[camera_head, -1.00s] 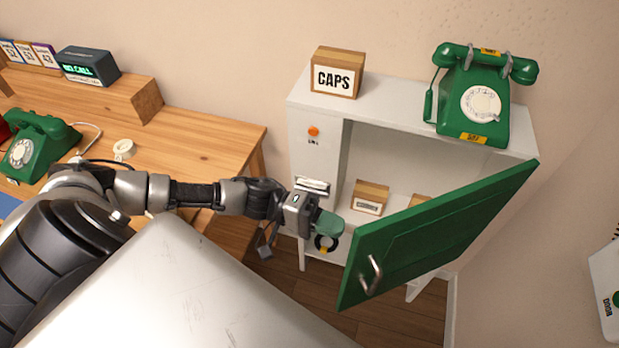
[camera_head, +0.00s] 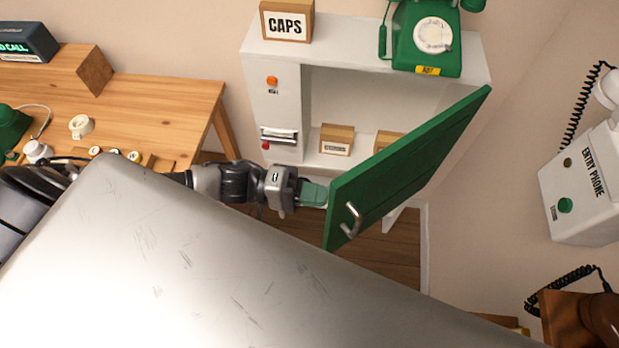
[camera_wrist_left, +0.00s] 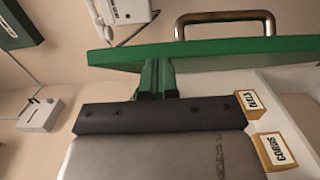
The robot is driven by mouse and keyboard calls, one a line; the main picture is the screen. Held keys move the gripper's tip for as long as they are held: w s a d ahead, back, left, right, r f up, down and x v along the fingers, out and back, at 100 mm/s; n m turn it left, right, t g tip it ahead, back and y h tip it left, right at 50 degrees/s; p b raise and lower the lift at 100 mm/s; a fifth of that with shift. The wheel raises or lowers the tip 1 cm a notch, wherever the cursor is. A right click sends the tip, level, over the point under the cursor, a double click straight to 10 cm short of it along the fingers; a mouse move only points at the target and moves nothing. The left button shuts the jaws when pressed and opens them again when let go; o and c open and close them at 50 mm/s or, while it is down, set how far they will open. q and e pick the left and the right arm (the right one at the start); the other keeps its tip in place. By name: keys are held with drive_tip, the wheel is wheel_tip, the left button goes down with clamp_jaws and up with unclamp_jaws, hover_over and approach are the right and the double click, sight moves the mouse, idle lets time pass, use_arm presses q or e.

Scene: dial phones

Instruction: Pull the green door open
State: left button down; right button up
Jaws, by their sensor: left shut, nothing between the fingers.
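The green door (camera_head: 410,165) of the white cabinet (camera_head: 275,105) stands ajar, swung well out from the front. Its metal handle (camera_head: 350,220) is on the outer face, near the free edge. My left gripper (camera_head: 314,193) is shut and empty, its green fingers beside the door's free edge on the inner side, away from the handle. In the left wrist view, the shut fingers (camera_wrist_left: 158,78) reach up to the door (camera_wrist_left: 230,52); whether they touch it is unclear. The handle (camera_wrist_left: 225,20) shows beyond the door. My right gripper is not in view.
A green dial phone (camera_head: 432,38) and a CAPS box (camera_head: 286,22) stand on the cabinet. Small labelled boxes (camera_head: 337,140) sit inside. A wooden desk (camera_head: 170,105) is at left. A white entry phone (camera_head: 580,190) hangs on the right wall.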

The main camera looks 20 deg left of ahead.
use_arm(q)
drive_tip(key=s+d+n+t+y+p, duration=0.1)
drive_tip(key=s+d+n+t+y, duration=0.1)
drive_tip(key=d, duration=1)
drive_tip(key=s+d+n+t+y, duration=0.2)
drive_tip(key=s+d+t, duration=0.3)
drive_tip(key=d, duration=0.8)
drive_tip(key=shift+s+d+n+t+p, duration=0.2)
drive_tip(key=shift+s+n+t+p, duration=0.15)
drive_tip(key=shift+n, duration=0.45)
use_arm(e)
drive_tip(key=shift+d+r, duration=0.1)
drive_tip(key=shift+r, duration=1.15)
use_arm(q)
drive_tip(key=shift+a, duration=0.15)
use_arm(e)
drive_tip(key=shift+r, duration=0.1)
